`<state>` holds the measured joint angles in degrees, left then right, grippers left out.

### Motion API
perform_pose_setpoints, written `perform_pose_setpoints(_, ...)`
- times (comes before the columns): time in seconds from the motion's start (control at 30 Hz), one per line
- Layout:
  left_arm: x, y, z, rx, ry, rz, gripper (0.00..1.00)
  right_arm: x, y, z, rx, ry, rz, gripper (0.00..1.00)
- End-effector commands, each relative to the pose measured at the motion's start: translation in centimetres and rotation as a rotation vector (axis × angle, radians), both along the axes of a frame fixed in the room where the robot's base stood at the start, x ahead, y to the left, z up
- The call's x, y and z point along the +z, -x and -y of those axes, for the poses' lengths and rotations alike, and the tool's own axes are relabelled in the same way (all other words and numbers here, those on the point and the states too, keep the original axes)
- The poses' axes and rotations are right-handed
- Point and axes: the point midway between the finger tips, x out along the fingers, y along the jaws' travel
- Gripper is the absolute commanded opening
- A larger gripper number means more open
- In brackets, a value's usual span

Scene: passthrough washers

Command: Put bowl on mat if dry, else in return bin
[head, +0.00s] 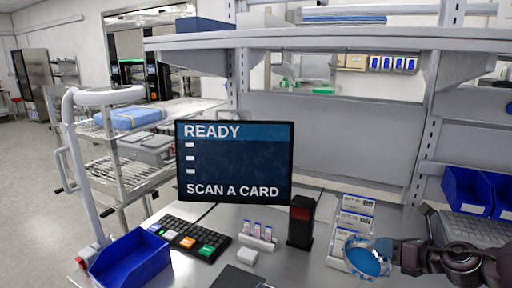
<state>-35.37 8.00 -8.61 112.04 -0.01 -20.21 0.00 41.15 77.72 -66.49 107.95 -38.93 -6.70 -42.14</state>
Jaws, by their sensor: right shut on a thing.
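My right gripper (385,250) comes in from the right and is shut on a small round bowl (367,262) with a pale rim and a blue inside. The bowl is tilted with its opening towards me, over the right front of the metal bench. I cannot tell whether it is wet or dry. A blue open bin (130,262) sits at the bench's left front; no label shows on it. A dark flat piece (238,277) lies at the front edge of the picture, cut off; I cannot tell whether it is the mat. My left gripper is not in view.
A monitor (235,160) reads "READY" and "SCAN A CARD". Before it are a keyboard (190,237) and a black scanner (301,222) with a red window. Cards (355,220) stand in a holder by the bowl. Blue bins (466,191) stand right; a shelf (330,38) hangs above.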

Motion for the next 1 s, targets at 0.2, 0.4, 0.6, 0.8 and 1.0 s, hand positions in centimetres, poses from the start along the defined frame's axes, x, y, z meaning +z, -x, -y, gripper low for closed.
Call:
perform_pose_setpoints(0.2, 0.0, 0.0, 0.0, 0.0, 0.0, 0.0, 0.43, 0.8, 0.4, -0.2, -0.069, 0.0, -0.002, 0.0)
perform_pose_setpoints(0.4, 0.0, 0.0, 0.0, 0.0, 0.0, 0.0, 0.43, 1.3, 1.1, -0.2, -0.162, -0.004, -0.007, 0.0)
perform_pose_setpoints(0.6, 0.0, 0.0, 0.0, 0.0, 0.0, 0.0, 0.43, 1.6, 2.0, 0.0, -0.273, -0.005, -0.008, 0.0)
perform_pose_setpoints(0.8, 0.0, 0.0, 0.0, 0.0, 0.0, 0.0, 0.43, 1.4, 3.2, 0.3, -0.383, -0.007, -0.009, 0.0)
perform_pose_setpoints(1.0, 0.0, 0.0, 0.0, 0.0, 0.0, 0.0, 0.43, 0.6, 5.1, 0.7, -0.502, -0.008, -0.01, 0.0)
